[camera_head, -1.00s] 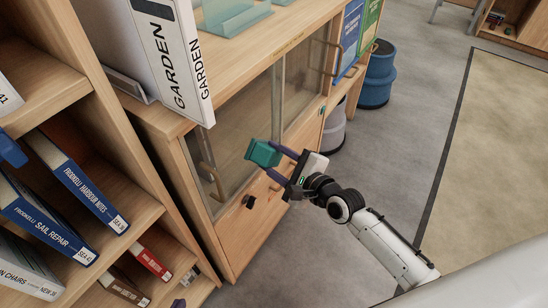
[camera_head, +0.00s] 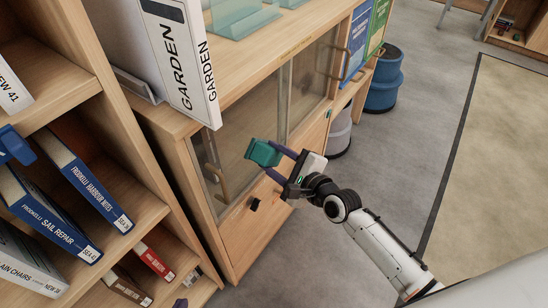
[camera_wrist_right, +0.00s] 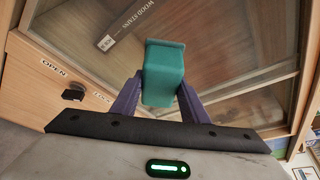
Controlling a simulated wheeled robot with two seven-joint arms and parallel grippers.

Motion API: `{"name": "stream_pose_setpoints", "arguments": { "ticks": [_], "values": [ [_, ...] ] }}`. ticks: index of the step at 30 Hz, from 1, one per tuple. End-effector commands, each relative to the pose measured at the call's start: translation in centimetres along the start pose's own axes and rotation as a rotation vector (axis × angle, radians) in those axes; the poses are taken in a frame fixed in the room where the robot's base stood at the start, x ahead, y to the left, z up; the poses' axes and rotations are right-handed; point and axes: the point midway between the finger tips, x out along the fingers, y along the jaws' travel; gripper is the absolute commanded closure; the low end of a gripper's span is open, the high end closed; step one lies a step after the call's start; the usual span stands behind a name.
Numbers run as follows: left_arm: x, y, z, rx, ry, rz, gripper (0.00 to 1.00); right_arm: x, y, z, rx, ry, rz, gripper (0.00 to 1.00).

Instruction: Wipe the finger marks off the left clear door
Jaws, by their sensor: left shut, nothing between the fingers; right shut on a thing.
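My right gripper (camera_head: 277,163) is shut on a teal block-shaped wiper (camera_head: 262,153), held in front of the pane's lower part. In the right wrist view the wiper (camera_wrist_right: 163,72) stands between the purple fingers, over the pane (camera_wrist_right: 205,45). I cannot tell whether it touches the glass. I cannot make out distinct finger marks; the pane looks hazy.
A black knob (camera_wrist_right: 73,95) sits between OPEN and LOCK labels below the pane. The right clear door (camera_head: 312,75) is beside the left one. A white GARDEN binder (camera_head: 178,60) stands on the cabinet top. An open bookshelf (camera_head: 150,208) is close at left. Floor (camera_head: 400,160) is clear at right.

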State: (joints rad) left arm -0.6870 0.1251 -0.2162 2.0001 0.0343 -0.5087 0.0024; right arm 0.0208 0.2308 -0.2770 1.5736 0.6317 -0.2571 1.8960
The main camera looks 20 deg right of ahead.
Motion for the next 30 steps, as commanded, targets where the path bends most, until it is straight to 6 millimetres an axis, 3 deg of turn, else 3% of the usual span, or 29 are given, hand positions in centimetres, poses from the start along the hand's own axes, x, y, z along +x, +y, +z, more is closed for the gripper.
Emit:
{"name": "stream_pose_setpoints", "arguments": {
  "ticks": [16,30],
  "values": [
    [1.3,-0.1,1.2,0.0,0.001,0.0,1.0,0.9,-2.8,-2.6,-0.002,0.0,-0.002,0.78],
    [-0.2,0.0,-0.2,0.0,-0.001,-0.001,1.0,0.7,-1.8,-0.8,0.004,-0.004,-0.001,0.77]
  ]
}}
